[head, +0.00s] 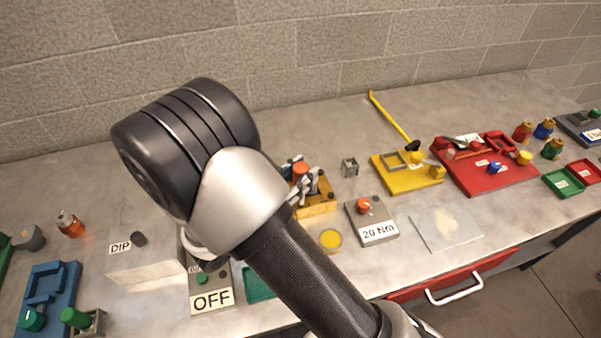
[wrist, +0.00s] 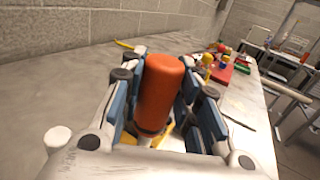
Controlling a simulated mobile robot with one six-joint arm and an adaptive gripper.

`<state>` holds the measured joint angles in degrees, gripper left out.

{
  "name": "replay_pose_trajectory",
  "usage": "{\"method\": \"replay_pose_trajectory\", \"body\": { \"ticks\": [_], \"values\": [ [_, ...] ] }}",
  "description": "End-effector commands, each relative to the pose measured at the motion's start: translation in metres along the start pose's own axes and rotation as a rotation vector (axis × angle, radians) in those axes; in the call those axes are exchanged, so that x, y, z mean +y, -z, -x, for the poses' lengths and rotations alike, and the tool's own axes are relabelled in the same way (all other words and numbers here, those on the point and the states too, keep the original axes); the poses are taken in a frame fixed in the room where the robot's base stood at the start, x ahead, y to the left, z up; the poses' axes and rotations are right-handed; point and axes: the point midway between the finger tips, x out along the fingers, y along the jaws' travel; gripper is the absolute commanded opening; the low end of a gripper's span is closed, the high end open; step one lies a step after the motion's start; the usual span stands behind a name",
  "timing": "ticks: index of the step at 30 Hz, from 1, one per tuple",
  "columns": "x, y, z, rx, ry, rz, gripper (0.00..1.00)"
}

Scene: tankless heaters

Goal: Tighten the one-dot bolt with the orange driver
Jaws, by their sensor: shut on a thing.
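My gripper (head: 306,184) is shut on the orange driver (head: 300,169), just past my arm's wrist in the head view. In the wrist view, the driver's orange handle (wrist: 160,95) stands upright between the blue-padded fingers of my gripper (wrist: 160,108). The driver is above or at a yellow-orange block (head: 318,209), which is mostly hidden by my gripper and arm. The driver's lower end is hidden. I cannot make out the one-dot bolt or any dots in either view.
A grey unit with an orange knob and "20 Nm" label (head: 378,232) stands to the right. The "OFF" unit (head: 211,299) and white "DIP" box (head: 140,262) are left. A yellow fixture (head: 407,180) and red tray (head: 515,175) lie farther right. A glass-like plate (head: 430,231) lies in front.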

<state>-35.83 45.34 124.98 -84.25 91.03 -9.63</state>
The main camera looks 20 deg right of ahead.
Motion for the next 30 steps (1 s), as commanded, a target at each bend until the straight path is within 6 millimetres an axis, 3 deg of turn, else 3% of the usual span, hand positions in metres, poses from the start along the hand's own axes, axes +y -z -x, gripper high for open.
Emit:
{"method": "replay_pose_trajectory", "body": {
  "ticks": [8,30],
  "values": [
    [-0.001,-0.001,0.000,0.002,0.001,0.002,0.06],
    [0.000,-0.059,0.000,-0.001,0.000,-0.001,0.06]
  ]
}}
